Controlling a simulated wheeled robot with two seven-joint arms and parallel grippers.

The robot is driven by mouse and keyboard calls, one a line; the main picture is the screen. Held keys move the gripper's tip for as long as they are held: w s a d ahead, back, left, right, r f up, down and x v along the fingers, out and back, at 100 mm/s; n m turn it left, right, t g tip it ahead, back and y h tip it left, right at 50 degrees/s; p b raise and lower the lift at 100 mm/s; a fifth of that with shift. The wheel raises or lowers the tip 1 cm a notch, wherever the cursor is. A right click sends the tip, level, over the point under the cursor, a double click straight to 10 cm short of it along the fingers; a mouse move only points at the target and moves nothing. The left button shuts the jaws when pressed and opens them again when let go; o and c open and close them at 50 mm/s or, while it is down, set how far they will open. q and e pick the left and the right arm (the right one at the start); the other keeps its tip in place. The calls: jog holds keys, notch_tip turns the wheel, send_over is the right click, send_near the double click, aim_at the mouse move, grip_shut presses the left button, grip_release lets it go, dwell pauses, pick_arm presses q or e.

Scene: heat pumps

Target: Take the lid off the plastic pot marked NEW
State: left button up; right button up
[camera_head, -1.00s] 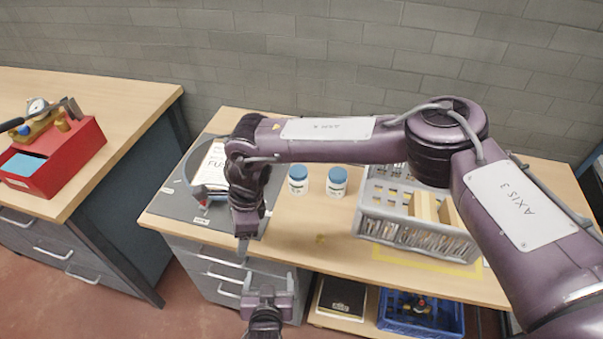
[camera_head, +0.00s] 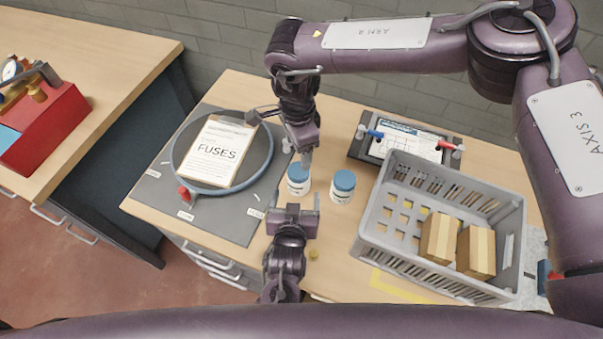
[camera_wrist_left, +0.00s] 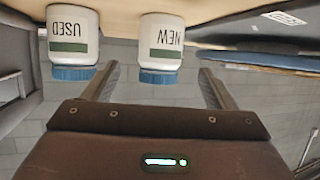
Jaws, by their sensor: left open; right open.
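Two white pots with blue lids stand upright on the workbench. The wrist label reads NEW on the pot (camera_wrist_left: 162,42) at right in the upside-down left wrist view; this is the left pot (camera_head: 298,180) in the head view. The USED pot (camera_wrist_left: 74,38) is the right one (camera_head: 343,187) in the head view. Both lids are on. My left gripper (camera_head: 293,207) is open and empty, just in front of the NEW pot, its fingers pointing towards it. My right gripper (camera_head: 306,157) is open, pointing down above the NEW pot and partly overlapping its lid in view.
A grey crate (camera_head: 370,232) with cardboard boxes stands right of the pots. A tray with a printed sheet (camera_head: 410,143) lies behind. A red box (camera_head: 45,128) is on the other bench.

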aim_at(297, 187)
pick_arm(q)
jog(key=x, duration=0.6)
jog(key=shift+w+f, duration=0.1)
pick_arm(e)
jog(key=shift+w+f, duration=0.1)
